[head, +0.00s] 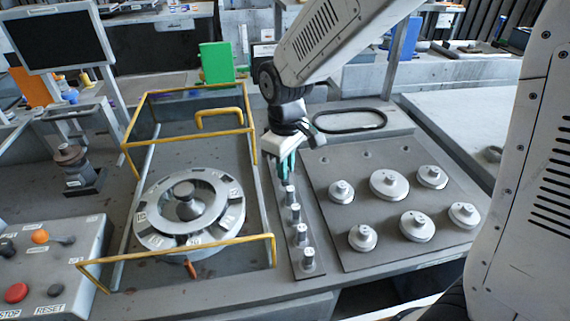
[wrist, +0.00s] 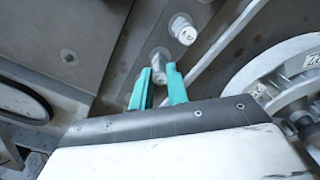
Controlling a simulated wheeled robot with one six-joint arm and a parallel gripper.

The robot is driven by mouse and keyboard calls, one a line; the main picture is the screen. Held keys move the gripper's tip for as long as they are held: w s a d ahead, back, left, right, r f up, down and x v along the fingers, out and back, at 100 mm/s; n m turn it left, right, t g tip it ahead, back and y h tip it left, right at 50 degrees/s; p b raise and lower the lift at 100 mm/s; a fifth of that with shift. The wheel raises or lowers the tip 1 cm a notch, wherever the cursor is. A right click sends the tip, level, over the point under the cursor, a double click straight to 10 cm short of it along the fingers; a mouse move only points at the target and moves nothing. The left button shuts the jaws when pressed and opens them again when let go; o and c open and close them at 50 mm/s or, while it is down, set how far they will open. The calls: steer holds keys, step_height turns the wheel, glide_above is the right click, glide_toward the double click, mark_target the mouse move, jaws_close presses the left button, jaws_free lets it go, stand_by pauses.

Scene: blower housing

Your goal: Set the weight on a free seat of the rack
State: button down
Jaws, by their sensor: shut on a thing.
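My gripper (head: 284,172), with two teal fingers, points down over the far end of the narrow rack (head: 281,227). In the wrist view its fingers (wrist: 158,88) are shut on a small grey weight (wrist: 158,74). A dark round seat (wrist: 159,53) shows just past that weight. I cannot tell whether the held weight touches the rack. In the head view it is mostly hidden by the fingers. Several similar small weights stand in a row nearer me, the closest of them (head: 289,194) just in front of the fingertips. That labelled weight also shows in the wrist view (wrist: 183,30).
A yellow-railed frame (head: 198,88) around a round slotted rotor (head: 150,228) stands left of the rack. A grey plate (head: 335,170) with several larger round weights lies to the right. A control box (head: 75,245) is at the front left.

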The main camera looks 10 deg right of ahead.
steer(key=shift+f, duration=0.45)
stand_by(0.4)
steer(key=c, duration=1.3)
jaws_free()
steer(key=shift+r, duration=0.1)
steer(key=shift+r, duration=3.65)
